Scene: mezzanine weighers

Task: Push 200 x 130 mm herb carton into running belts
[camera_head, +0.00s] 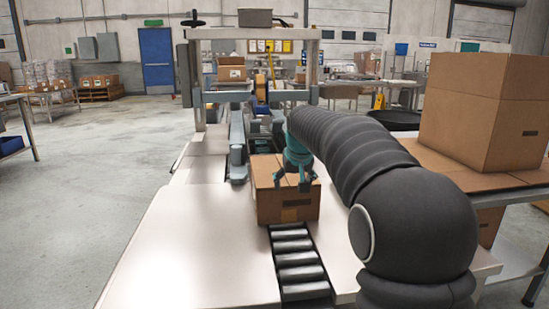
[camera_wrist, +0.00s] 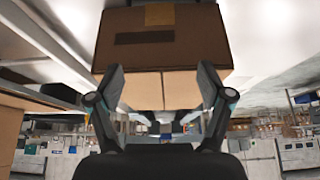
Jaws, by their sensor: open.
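The brown herb carton (camera_head: 287,206) sits at the far end of the visible rollers on the pale machine bed, upright, with a tape strip and dark label on its near face. It also fills the top of the wrist view (camera_wrist: 165,38). My gripper (camera_head: 291,184) is open, fingers pointing down at the carton's top near edge; in the wrist view the open fingers (camera_wrist: 162,76) show on either side of its taped top. I cannot tell whether they touch. A grey side-belt unit (camera_head: 238,148) stands just beyond the carton; the right side is partly hidden by my arm.
Rollers (camera_head: 297,262) run towards me between pale bed plates (camera_head: 215,240). The machine's frame (camera_head: 192,85) arches over the belts, with another carton (camera_head: 231,70) behind. Open floor lies left.

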